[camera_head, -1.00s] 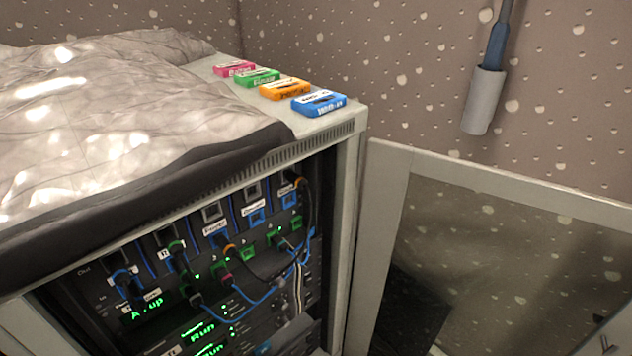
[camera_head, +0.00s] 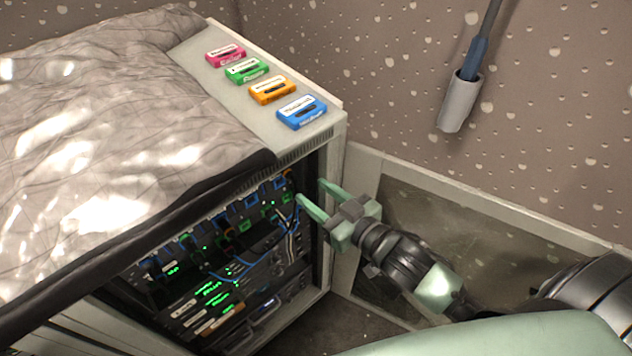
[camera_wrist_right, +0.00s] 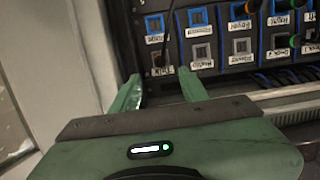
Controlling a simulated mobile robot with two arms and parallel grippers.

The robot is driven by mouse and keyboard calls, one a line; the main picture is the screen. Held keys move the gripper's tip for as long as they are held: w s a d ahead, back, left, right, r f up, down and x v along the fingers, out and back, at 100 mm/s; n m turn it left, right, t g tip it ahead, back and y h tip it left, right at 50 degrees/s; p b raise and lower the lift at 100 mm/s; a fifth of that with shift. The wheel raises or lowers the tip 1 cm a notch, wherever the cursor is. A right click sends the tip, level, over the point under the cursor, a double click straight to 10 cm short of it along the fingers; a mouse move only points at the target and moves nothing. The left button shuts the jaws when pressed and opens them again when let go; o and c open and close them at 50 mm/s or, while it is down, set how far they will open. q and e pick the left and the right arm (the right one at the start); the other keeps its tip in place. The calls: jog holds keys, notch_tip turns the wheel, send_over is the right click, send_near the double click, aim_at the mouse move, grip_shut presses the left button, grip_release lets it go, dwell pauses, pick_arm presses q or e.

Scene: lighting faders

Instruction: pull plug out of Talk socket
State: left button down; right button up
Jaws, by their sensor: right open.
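My right gripper (camera_head: 312,190) is open, at the right front edge of the open rack. Its green fingers point at the patch panel, and nothing is seen held between them. In the right wrist view the gripper (camera_wrist_right: 160,74) has its fingertips just short of the panel's end sockets. A dark cable (camera_wrist_right: 168,42) shows beyond and between the fingertips; whether it ends in a plug there is unclear. The patch panel (camera_wrist_right: 222,58) has rows of labelled blue and grey sockets, with labels upside down. I cannot make out which label reads Talk. My left gripper is out of view.
Several coloured cassettes lie on the rack top, the blue one (camera_head: 302,112) nearest. A wrinkled cover (camera_head: 100,150) drapes over the rest. The rack's open door (camera_head: 440,220) stands behind my right arm. Blue cables (camera_head: 222,276) hang across the rack front.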

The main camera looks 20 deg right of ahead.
aim_at(291, 176)
jog(key=b+x, duration=0.2)
jog(key=x, duration=0.3)
jog(key=shift+w+f, duration=0.1)
jog(key=shift+x, duration=1.8)
grip_shut()
jog(key=shift+p, duration=0.3)
jog(key=shift+f+p+v, duration=0.2)
jog(key=shift+p+v, duration=0.2)
jog(key=shift+v, duration=0.75)
jog(key=shift+f+p+v, duration=0.2)
jog(key=shift+p+v, duration=0.2)
jog(key=shift+v, duration=0.75)
